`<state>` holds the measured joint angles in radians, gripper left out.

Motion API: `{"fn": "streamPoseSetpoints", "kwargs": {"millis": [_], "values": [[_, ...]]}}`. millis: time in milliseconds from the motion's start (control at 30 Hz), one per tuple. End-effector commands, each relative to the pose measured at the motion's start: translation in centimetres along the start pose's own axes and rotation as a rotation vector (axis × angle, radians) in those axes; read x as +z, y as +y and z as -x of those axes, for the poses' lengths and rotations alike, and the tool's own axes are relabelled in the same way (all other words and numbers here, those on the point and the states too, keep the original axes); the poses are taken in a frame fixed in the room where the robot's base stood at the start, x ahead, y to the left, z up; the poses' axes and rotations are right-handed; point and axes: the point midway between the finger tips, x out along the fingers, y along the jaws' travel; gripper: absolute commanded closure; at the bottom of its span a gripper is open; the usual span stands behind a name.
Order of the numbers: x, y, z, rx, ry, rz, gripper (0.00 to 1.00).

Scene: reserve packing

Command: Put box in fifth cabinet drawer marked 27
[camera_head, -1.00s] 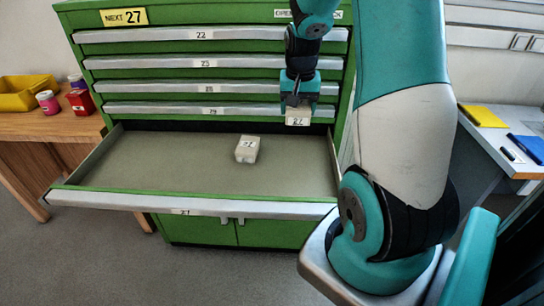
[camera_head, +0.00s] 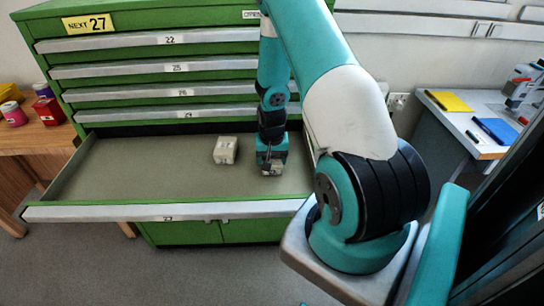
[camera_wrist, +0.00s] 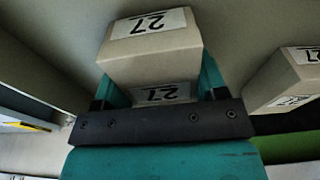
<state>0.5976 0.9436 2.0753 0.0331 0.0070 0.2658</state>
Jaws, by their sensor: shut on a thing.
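The green cabinet (camera_head: 62,70) has its fifth drawer (camera_head: 130,175) pulled wide open. A yellow sign (camera_head: 88,24) on the cabinet top reads NEXT 27. My gripper (camera_head: 271,163) is down inside the drawer's right part, shut on a small beige box (camera_head: 272,170). In the wrist view the held box (camera_wrist: 150,50) shows labels reading 27, between the fingers of my gripper (camera_wrist: 158,92). I cannot tell whether it touches the drawer floor. Another beige box (camera_head: 226,150) lies in the drawer to the left; it also shows in the wrist view (camera_wrist: 285,75).
The four drawers above are shut. A wooden table (camera_head: 50,140) at the left holds red and pink containers. A grey desk (camera_head: 470,130) at the right holds a yellow folder (camera_head: 449,101) and a blue folder (camera_head: 495,130). The drawer's left half is clear.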

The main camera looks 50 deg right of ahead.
Motion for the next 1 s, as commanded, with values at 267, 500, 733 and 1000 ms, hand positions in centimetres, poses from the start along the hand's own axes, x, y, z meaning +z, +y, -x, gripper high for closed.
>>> {"fn": "streamPoseSetpoints", "kwargs": {"millis": [267,500,733,1000], "values": [[0.0,-0.1,-0.2,0.0,0.001,0.001,0.6],[0.0,-0.1,-0.3,0.0,0.001,0.001,0.09],[0.0,-0.1,-0.3,0.0,0.001,0.001,0.09],[-0.1,-0.1,2.2,-0.002,0.006,0.001,0.09]]}}
